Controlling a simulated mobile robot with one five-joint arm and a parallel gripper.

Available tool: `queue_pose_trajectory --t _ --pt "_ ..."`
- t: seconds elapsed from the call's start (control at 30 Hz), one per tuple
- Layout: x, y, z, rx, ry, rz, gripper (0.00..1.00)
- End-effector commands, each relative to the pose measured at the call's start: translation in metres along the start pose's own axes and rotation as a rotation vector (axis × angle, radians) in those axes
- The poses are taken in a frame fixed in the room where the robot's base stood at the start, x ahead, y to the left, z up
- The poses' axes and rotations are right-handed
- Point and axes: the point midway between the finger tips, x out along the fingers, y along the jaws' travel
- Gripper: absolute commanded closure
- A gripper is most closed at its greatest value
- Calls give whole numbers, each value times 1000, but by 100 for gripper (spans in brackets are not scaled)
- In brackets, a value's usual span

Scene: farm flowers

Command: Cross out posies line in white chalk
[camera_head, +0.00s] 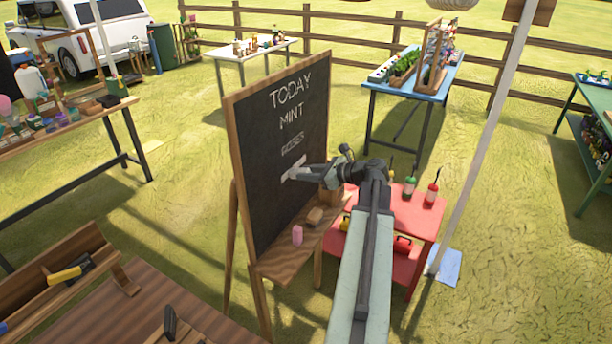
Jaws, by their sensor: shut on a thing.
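The chalkboard (282,205) stands on a wooden easel in the middle. It reads TODAY, then MINT, then a smaller, fainter third line (293,143), the posies line, with pale marks across it that are too small to tell from its letters. My gripper (296,172) is at the board's face, just below that line. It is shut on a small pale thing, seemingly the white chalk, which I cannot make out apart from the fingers. Whether it touches the board I cannot tell.
A pink piece (297,235) and a brown block (315,215) sit on the easel ledge (300,256). A red table (418,222) with bottles stands right of the board, close to my arm. A pale pole (485,140) rises farther right.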

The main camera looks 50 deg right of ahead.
Motion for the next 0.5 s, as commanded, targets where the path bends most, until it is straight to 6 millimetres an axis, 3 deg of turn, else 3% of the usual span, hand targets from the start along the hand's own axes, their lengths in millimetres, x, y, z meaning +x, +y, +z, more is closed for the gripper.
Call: queue_pose_trajectory --t 0.27,0.5 --pt "-1 -30 -4 0 0 0 100" --pt "0 -32 -4 0 -1 1 100"
